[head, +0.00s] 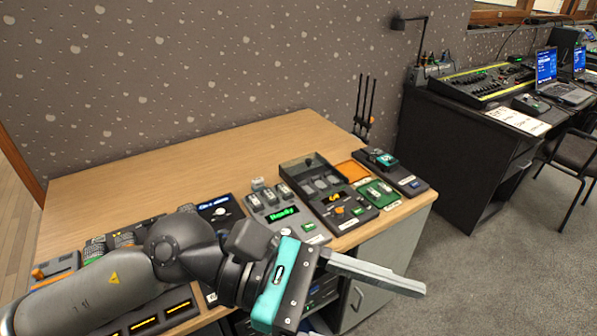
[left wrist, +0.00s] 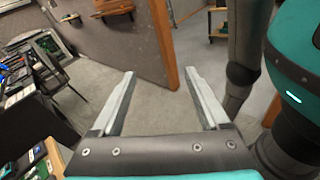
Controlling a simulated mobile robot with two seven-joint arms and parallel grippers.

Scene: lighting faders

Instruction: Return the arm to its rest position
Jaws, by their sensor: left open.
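My left arm (head: 85,295) comes in from the left in the head view and reaches across the front of the wooden desk. My left gripper (head: 412,286) points right, beyond the desk's front edge, over the cabinet front and floor. In the left wrist view the two fingers of my left gripper (left wrist: 160,74) are spread apart with nothing between them. My right gripper is in neither view.
The wooden desk (head: 190,160) carries a row of control panels, including one with a green display (head: 282,214) and one with an orange knob (head: 339,210). My arm hides some panels. A black desk (head: 455,150) with laptops stands right. Grey floor (head: 470,265) between is clear.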

